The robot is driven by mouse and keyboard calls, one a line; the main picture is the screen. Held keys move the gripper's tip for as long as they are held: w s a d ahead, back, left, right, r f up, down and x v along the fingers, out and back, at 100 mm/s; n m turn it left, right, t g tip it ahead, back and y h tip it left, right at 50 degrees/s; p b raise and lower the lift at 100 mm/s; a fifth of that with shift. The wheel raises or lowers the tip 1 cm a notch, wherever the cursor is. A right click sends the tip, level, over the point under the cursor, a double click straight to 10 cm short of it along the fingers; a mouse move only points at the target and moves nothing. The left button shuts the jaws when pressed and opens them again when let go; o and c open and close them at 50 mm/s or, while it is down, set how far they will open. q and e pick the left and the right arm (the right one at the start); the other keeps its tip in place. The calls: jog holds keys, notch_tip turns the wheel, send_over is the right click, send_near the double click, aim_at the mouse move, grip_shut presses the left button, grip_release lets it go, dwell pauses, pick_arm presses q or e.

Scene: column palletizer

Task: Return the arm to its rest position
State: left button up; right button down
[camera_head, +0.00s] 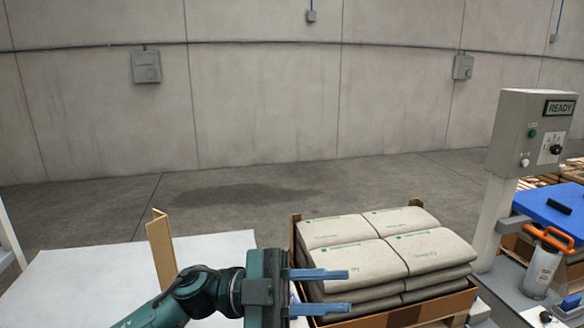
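My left arm comes in from the bottom left, with a dark green wrist. My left gripper (345,292) points to the right with its two blue fingers apart, one above the other in the picture. No object shows between the fingers. They appear in front of the left part of the sack stack (385,248); I cannot tell whether they touch it. My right arm and gripper are not in view.
Beige sacks lie stacked in a brown-walled box (425,306). A tan angled board (160,250) stands by a white surface (85,285). A control box (530,130) reading READY stands at right, near an orange-handled canister (542,265) and a blue surface (550,208). Floor behind is clear.

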pick_arm(q)
jog(key=w+a+f+n+t+y, duration=0.2)
jog(key=a+f+n+t+y, duration=0.3)
jog(key=f+n+t, duration=0.6)
jog(key=w+a+f+n+t+y, duration=0.2)
jog(key=a+f+n+t+y, duration=0.3)
jog(key=f+n+t, duration=0.45)
jog(key=s+a+f+n+g+y, duration=0.2)
jog(key=s+a+f+n+y, duration=0.1)
jog(key=s+f, duration=0.3)
jog(key=s+a+f+n+g+y, duration=0.3)
jog(key=s+f, duration=0.4)
jog(key=f, duration=0.3)
jog(key=a+y, duration=0.1)
jog(key=a, duration=0.1)
jog(key=shift+s+a+f+n, duration=0.2)
jog(key=shift+a+f+n, duration=0.1)
jog(key=shift+a+n, duration=0.1)
